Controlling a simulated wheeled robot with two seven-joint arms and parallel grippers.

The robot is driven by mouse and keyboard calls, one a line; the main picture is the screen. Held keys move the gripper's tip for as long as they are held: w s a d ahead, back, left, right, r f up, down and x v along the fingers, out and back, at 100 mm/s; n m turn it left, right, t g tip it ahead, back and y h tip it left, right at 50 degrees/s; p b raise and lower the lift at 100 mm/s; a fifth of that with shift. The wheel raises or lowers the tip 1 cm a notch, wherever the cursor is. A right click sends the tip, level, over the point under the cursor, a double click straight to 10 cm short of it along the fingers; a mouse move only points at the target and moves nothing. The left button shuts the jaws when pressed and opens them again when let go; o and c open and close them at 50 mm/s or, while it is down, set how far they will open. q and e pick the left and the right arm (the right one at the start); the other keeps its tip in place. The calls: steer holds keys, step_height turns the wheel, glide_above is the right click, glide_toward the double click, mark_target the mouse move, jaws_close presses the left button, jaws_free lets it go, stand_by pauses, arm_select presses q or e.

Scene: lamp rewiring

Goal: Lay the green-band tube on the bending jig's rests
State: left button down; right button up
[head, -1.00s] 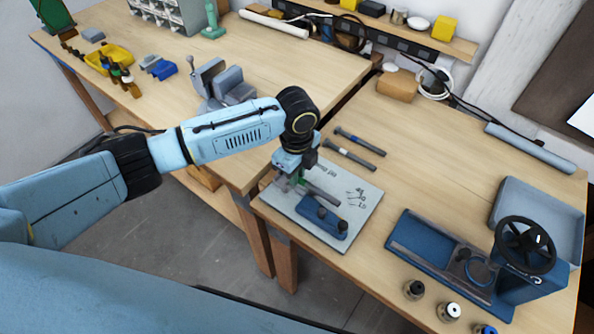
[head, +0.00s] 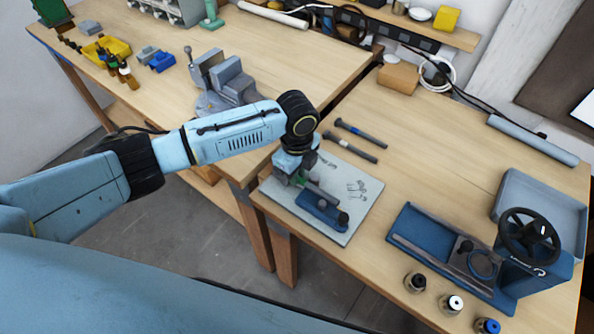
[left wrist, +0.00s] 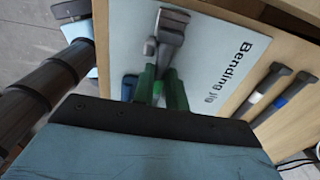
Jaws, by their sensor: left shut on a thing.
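My left gripper (head: 298,180) is shut on the green-band tube (head: 322,195), a dark grey tube that sticks out of the jaws toward the lower right. The tube is over the blue bending jig (head: 318,213), which stands on a pale plate. It looks low and close to the jig's black posts; I cannot tell whether it touches the rests. In the left wrist view the gripper's green fingers (left wrist: 160,88) are around the tube (left wrist: 170,35), and the plate (left wrist: 215,40) reads "Bending jig". The green band is not clearly told from the fingers. My right gripper is not in view.
Two other dark tubes lie behind the plate, one with a white band (head: 350,148) and one with a blue band (head: 361,134). A blue tool with a handwheel (head: 528,236) stands at the right. Small knobbed parts (head: 415,281) stand at the front edge. The table between is clear.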

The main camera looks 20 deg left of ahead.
arm_select(q)
steer(key=shift+f, duration=0.3)
stand_by(0.5)
steer(key=c, duration=1.3)
jaws_free()
steer(key=shift+c, duration=0.2)
steer(key=shift+r, duration=0.1)
step_height(320, 180, up, 13)
steer(key=shift+r, duration=0.2)
step_height(320, 180, up, 9)
steer(key=p, duration=1)
